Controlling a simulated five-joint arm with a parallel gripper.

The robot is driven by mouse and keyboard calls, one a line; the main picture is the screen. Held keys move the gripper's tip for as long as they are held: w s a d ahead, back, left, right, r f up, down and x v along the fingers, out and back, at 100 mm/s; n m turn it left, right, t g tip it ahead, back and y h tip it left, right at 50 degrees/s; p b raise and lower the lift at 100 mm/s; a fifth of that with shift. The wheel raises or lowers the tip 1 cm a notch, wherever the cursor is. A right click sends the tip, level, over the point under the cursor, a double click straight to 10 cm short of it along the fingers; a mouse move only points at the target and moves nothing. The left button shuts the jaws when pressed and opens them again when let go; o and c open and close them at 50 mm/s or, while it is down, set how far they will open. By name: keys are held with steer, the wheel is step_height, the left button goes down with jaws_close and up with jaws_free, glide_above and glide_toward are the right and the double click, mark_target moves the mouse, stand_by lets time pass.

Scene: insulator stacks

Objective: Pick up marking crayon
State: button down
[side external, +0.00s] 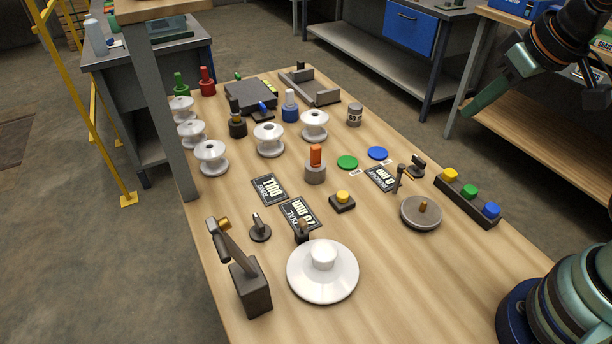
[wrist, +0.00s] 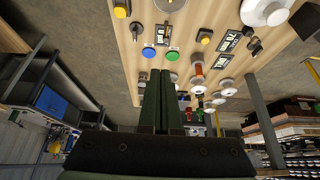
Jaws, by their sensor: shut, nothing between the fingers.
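An orange stick that looks like the marking crayon (side external: 316,155) stands upright in a grey round holder (side external: 315,174) near the middle of the wooden bench. It also shows in the wrist view (wrist: 198,69), to the right of my fingertips. My gripper (side external: 470,112) is high at the upper right in the side view, well apart from the crayon. In the wrist view its two dark green fingers (wrist: 160,74) lie side by side, shut, with nothing held. The crayon's lower end is hidden in its holder.
White insulators (side external: 268,140) stand behind and left of the crayon. A green disc (side external: 347,162), a blue disc (side external: 377,153) and a yellow button (side external: 342,200) lie near it. A white dish (side external: 322,286) is in front. A button bar (side external: 469,196) sits at the right edge.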

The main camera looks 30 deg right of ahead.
steer(key=c, duration=0.7)
jaws_free()
steer(key=n+g, duration=0.6)
steer(key=n, duration=1.2)
glide_above(316, 146)
step_height(316, 146, down, 7)
step_height(316, 146, down, 12)
